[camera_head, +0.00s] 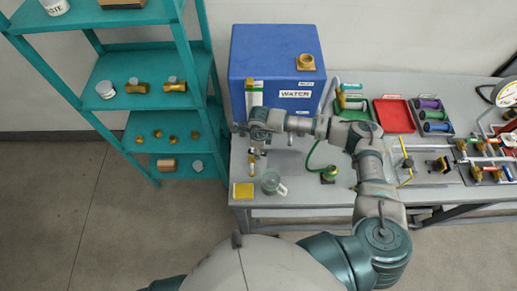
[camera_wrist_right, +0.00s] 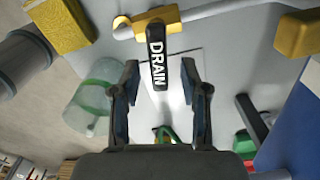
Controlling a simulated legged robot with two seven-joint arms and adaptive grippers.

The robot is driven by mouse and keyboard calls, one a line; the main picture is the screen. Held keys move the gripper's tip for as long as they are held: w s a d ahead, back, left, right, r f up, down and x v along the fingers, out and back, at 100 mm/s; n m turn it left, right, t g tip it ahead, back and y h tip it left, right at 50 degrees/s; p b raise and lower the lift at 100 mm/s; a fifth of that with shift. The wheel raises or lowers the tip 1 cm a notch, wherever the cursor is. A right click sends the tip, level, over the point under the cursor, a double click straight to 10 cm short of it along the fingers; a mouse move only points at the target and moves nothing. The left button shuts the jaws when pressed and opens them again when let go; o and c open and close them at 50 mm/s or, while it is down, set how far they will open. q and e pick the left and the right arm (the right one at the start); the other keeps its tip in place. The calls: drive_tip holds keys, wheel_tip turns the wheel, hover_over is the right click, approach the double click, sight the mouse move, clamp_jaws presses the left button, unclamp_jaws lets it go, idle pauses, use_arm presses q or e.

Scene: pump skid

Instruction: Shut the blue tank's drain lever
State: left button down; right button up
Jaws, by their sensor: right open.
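The blue tank (camera_head: 275,62) with a WATER label stands at the back left of the grey bench. In the right wrist view, the drain lever is a black handle (camera_wrist_right: 157,62) marked DRAIN on a brass valve body (camera_wrist_right: 155,20). My right gripper (camera_wrist_right: 159,72) is open, with one finger on each side of the lever's free end and a visible gap on both sides. In the head view my right arm reaches over the bench to the tank's front left, and its wrist largely hides the valve. My left gripper is not in view.
A clear mug (camera_head: 272,183) and a yellow sponge (camera_head: 243,190) sit at the bench's front left edge. A green hose fitting (camera_head: 328,174) stands right of the mug. Red tray (camera_head: 394,115) and more fittings lie to the right. A teal shelf (camera_head: 150,60) stands left.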

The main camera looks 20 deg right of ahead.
drive_tip(key=shift+f, duration=0.3)
drive_tip(key=shift+d+f, duration=0.1)
drive_tip(key=shift+a, duration=0.25)
drive_tip(key=shift+c, duration=0.9)
drive_tip(key=shift+a, duration=0.2)
clamp_jaws()
drive_tip(key=n+b, duration=0.2)
drive_tip(key=b, duration=0.1)
drive_tip(key=shift+w+d+f, duration=0.25)
drive_tip(key=shift+w+d, duration=0.05)
drive_tip(key=shift+w, duration=0.05)
drive_tip(key=shift+r+n+b, duration=0.25)
drive_tip(key=shift+n+b, duration=0.15)
drive_tip(key=shift+b, duration=0.05)
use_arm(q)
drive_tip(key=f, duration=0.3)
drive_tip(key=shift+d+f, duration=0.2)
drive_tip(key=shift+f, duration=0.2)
